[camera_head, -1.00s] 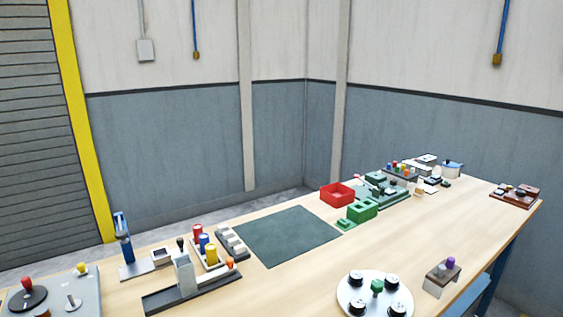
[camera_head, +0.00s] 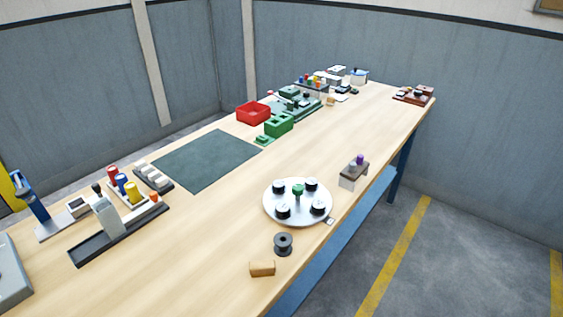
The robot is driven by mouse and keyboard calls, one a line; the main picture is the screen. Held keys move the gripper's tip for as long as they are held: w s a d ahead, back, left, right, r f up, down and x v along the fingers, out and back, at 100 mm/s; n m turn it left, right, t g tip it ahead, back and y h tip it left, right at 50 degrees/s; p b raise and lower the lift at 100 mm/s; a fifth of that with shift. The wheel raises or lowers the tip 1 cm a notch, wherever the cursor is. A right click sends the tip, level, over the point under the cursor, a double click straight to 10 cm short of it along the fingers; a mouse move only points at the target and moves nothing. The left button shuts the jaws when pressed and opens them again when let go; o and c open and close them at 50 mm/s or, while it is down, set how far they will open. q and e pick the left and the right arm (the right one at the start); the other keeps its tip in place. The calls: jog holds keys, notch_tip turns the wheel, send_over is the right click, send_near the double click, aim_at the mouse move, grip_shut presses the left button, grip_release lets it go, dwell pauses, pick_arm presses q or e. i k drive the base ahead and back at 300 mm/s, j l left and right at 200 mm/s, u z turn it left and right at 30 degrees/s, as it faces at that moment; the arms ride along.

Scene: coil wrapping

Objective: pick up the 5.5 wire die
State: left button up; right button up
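No die can be read as 5.5 at this size. A small brown and grey block (camera_head: 353,177) near the table's right edge holds small upright pieces, one with a purple top (camera_head: 360,158). I cannot tell whether these are wire dies. A round white plate (camera_head: 297,215) left of the block carries several black knobs around a green knob (camera_head: 298,191). Neither of my grippers is in view.
The long wooden table (camera_head: 215,265) also bears a dark green mat (camera_head: 207,160), a red tray (camera_head: 253,120), green blocks (camera_head: 279,125), a black spool (camera_head: 283,244), a tan block (camera_head: 262,269) and a lever device (camera_head: 108,220). The table's middle is mostly clear.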

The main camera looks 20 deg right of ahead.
aim_at(318, 206)
jog(key=l+z, duration=0.1)
jog(key=l, duration=1.35)
